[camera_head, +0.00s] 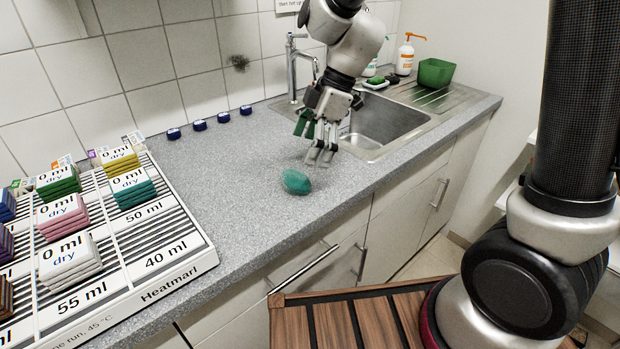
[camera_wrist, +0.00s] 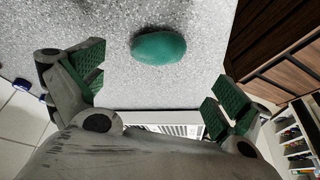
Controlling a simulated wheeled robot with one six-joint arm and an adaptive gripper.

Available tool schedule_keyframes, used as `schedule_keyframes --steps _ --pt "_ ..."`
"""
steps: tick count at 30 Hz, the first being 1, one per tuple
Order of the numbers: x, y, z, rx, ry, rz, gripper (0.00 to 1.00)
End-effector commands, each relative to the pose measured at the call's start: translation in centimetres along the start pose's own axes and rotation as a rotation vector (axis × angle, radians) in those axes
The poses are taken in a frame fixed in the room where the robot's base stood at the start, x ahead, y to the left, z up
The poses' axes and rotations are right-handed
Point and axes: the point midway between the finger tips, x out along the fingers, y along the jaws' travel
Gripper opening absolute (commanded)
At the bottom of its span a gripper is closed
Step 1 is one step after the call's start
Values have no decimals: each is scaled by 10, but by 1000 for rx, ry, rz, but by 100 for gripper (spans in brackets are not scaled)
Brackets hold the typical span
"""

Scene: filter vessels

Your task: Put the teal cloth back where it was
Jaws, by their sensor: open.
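A teal lump (camera_head: 296,181), apparently the teal cloth bunched up, lies alone on the grey counter between the rack and the sink. It also shows in the wrist view (camera_wrist: 158,47), near the top, beyond my fingertips. My gripper (camera_head: 320,148) is open and empty, with its green-padded fingers wide apart. It is above the counter near the sink's left edge, up and right of the lump in the head view, and not touching it.
The white slatted rack (camera_head: 170,257) at the left holds several coloured cloth stacks and volume labels. Several blue caps (camera_head: 198,125) lie along the wall. The sink (camera_head: 385,123), tap (camera_head: 292,70) and green tub (camera_head: 436,73) are at the right. The counter around the lump is clear.

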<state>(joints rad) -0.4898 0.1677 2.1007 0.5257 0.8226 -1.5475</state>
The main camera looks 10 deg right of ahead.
Motion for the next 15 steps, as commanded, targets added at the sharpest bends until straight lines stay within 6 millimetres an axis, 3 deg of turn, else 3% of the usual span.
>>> schedule_keyframes --steps 5,15 --pt "10 0 1 -74 -2 0 100" --pt "57 4 7 -71 -4 -3 100"
